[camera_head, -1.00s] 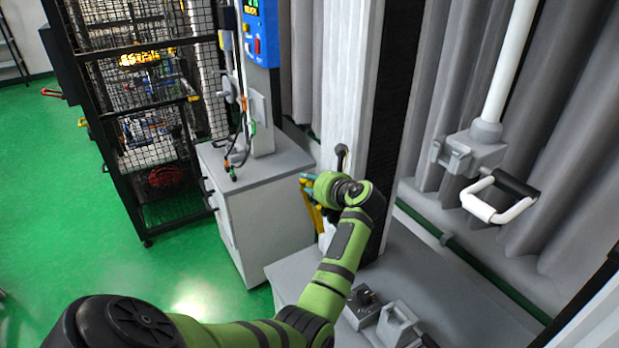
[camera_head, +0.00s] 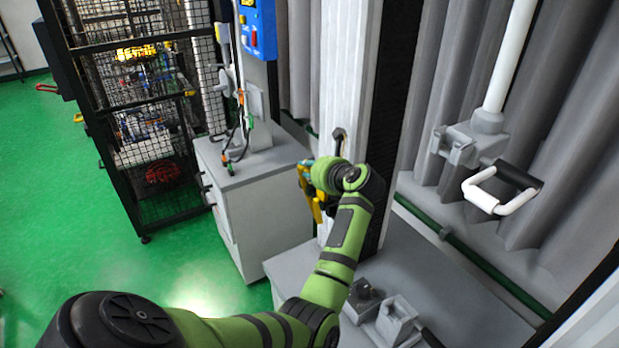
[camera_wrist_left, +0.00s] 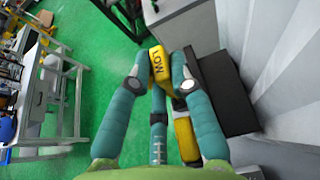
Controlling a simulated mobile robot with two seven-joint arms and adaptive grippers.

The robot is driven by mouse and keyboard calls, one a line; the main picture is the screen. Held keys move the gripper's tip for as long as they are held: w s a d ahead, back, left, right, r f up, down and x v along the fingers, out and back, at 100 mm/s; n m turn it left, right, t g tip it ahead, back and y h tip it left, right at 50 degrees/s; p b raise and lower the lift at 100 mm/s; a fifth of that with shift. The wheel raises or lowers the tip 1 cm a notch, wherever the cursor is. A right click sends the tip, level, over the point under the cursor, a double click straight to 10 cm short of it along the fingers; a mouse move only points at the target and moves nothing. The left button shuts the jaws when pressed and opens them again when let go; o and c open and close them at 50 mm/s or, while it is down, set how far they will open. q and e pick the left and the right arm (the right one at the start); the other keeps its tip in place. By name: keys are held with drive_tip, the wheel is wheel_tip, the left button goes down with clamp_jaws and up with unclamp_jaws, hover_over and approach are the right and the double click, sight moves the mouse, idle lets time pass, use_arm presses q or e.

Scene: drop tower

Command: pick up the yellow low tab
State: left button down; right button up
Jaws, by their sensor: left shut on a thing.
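The yellow low tab (camera_wrist_left: 159,66) shows in the left wrist view, with "LOW" in dark letters on its face. My left gripper (camera_wrist_left: 160,72) has its teal fingers closed on both sides of the tab. In the head view my left gripper (camera_head: 308,172) is at the end of my green arm, beside the white column, and my wrist hides most of it. Yellow parts (camera_head: 309,193) show just below the fingers there. My right gripper is not in view.
The white column (camera_head: 340,90) stands close to my left gripper. A grey cabinet (camera_head: 262,205) stands to its left, below a blue control box (camera_head: 262,30). A black mesh cage (camera_head: 150,120) is farther left. A white handle (camera_head: 490,195) hangs at the right. Green floor is open at left.

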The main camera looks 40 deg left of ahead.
use_arm(q)
drive_tip(key=shift+r+b, duration=0.35)
drive_tip(key=shift+r, duration=0.3)
drive_tip(key=s+a+b, duration=0.2)
drive_tip(key=s, duration=0.6)
drive_tip(key=s+a+b, duration=0.1)
drive_tip(key=s+a, duration=0.2)
drive_tip(key=s, duration=0.6)
drive_tip(key=shift+s+b, duration=0.15)
drive_tip(key=shift+b, duration=0.25)
drive_tip(key=shift+r, duration=0.1)
